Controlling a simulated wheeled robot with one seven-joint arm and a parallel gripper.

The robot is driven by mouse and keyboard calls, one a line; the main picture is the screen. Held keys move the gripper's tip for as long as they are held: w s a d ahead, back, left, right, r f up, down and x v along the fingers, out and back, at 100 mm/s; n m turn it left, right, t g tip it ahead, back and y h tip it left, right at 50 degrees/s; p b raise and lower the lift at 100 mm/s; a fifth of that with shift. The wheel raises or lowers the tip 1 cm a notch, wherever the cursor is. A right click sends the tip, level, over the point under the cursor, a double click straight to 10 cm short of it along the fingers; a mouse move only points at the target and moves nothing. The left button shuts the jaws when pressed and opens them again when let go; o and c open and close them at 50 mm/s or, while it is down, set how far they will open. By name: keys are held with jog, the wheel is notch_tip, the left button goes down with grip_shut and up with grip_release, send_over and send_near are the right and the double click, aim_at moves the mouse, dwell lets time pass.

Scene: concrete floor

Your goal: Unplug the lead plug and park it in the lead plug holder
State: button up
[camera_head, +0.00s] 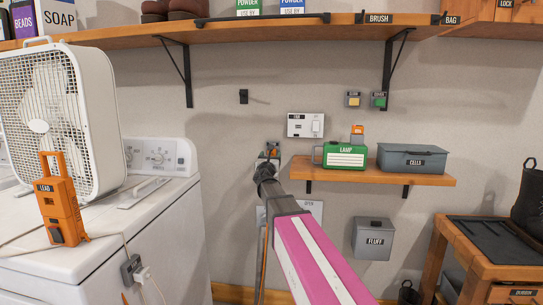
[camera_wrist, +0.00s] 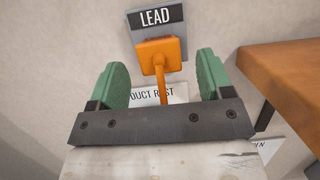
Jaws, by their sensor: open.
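The orange lead plug (camera_wrist: 160,54) sits against a grey plate marked LEAD (camera_wrist: 155,17) on the wall, its orange cord hanging down. In the head view the plate and plug (camera_head: 272,149) are small and partly hidden by my arm. My gripper (camera_wrist: 163,70) is open, with one green finger on each side of the plug and cord; no finger visibly touches them. An orange unit marked LEAD (camera_head: 60,200) stands on the white washer at left. I cannot tell for sure which fitting is the lead plug holder; a small black wall bracket (camera_head: 243,96) is empty.
A white wall outlet (camera_head: 305,125) is just right of the plug. A wooden shelf (camera_head: 400,177) with a green lamp box (camera_head: 345,155) and grey cells box (camera_head: 412,157) juts out at right. A grey fluff bin (camera_head: 373,240) hangs below. A white fan (camera_head: 60,110) stands left.

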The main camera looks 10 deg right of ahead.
jog(key=v, duration=0.8)
dwell(0.4)
